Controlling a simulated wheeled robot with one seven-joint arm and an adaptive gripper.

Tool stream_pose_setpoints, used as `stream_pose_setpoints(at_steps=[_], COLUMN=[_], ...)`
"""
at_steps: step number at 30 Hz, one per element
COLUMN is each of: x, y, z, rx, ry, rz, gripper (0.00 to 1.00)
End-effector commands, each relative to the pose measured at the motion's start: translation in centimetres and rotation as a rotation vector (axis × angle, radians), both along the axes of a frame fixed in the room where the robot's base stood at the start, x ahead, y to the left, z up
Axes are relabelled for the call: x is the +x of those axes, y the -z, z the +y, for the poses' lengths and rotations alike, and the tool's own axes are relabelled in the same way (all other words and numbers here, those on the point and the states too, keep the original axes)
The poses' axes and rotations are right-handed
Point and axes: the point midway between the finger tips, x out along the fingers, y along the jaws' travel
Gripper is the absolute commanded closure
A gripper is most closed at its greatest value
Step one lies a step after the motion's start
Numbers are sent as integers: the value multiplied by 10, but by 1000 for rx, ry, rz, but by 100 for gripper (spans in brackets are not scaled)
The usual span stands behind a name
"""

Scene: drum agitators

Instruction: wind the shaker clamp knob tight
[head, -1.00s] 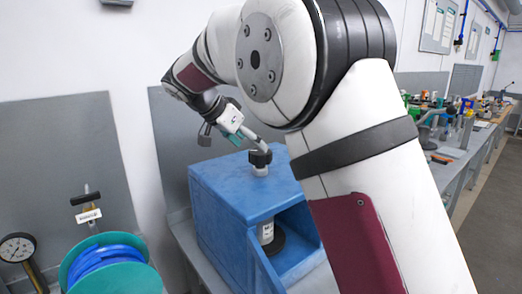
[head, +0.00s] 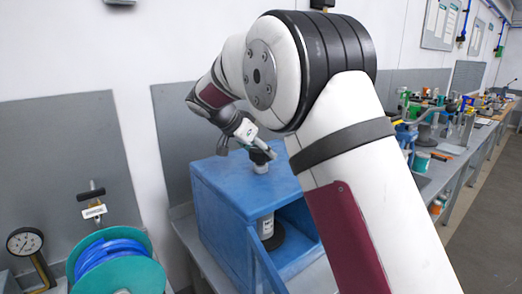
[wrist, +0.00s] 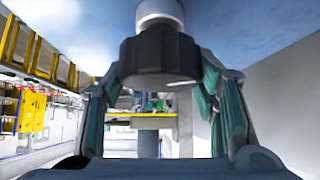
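The shaker is a blue box (head: 215,185) with an open front. Its black clamp knob (head: 262,155) stands on a short pale stem on the box's top. In the wrist view the dark knob (wrist: 160,57) fills the upper middle, with the pale stem (wrist: 160,12) above it. My gripper (head: 264,149) is at the knob, coming down at a slant from the upper left. In the wrist view its two teal-padded fingers (wrist: 160,80) lie on either side of the knob, tips close to its edges. I cannot tell whether they press on it.
A white container with a dark base (head: 267,228) stands inside the box. A teal reel of blue hose (head: 115,262) and a dial gauge (head: 25,241) are at the lower left. A cluttered bench (head: 455,165) runs along the right wall.

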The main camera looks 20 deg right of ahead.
Motion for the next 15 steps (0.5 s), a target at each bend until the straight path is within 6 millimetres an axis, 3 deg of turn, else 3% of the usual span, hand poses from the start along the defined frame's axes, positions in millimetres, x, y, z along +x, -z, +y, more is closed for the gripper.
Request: stream_pose_setpoints(at_steps=[15], x=[-2], y=[-1], z=[-1], rx=[-2], ry=[-118], rz=[3], gripper=[74])
